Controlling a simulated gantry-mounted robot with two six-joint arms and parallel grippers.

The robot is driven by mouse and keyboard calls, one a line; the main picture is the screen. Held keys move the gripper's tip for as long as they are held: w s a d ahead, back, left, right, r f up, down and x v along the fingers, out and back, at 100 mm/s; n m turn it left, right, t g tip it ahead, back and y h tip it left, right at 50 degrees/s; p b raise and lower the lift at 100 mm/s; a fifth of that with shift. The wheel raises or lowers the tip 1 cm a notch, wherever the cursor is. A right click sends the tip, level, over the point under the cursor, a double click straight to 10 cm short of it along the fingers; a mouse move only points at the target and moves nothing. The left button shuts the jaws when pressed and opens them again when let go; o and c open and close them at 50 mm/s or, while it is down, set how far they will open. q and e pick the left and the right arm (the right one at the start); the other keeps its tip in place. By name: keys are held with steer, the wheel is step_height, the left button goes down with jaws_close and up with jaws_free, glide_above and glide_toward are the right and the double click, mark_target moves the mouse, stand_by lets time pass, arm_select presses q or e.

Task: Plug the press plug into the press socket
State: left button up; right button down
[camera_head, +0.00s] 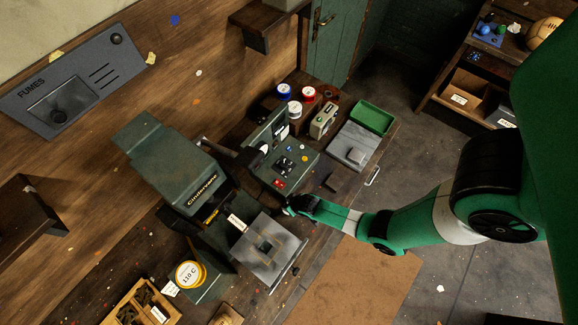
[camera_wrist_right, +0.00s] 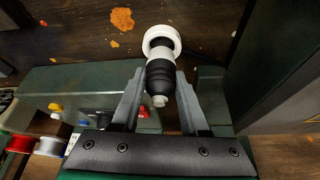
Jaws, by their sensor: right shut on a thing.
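My right gripper (camera_wrist_right: 160,88) is shut on the press plug (camera_wrist_right: 159,76), a black ribbed body with a pale tip toward the gripper's palm. A white ring (camera_wrist_right: 161,38), which looks like the socket or a plug collar, sits around the plug's far end. I cannot tell whether the plug is seated in a socket. My left gripper is not in view.
The press's grey plate (camera_head: 268,262) lies in front of the gripper. A yellow tin (camera_head: 190,273) and a wooden crate (camera_head: 125,311) stand at the lower left. Red and blue spools (camera_head: 309,93), a grey tray (camera_head: 352,148) and a green tray (camera_head: 372,117) stand beyond the control box.

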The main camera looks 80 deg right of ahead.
steer(key=shift+f+b, duration=1.3)
steer(key=shift+f, duration=0.1)
stand_by(0.9)
steer(key=shift+c, duration=1.7)
jaws_free()
steer(key=shift+r, duration=0.1)
steer(key=p+v, duration=0.5)
steer(key=v, duration=0.6)
steer(key=shift+r, duration=0.25)
steer(key=shift+s+a, duration=0.1)
steer(key=shift+a, duration=0.05)
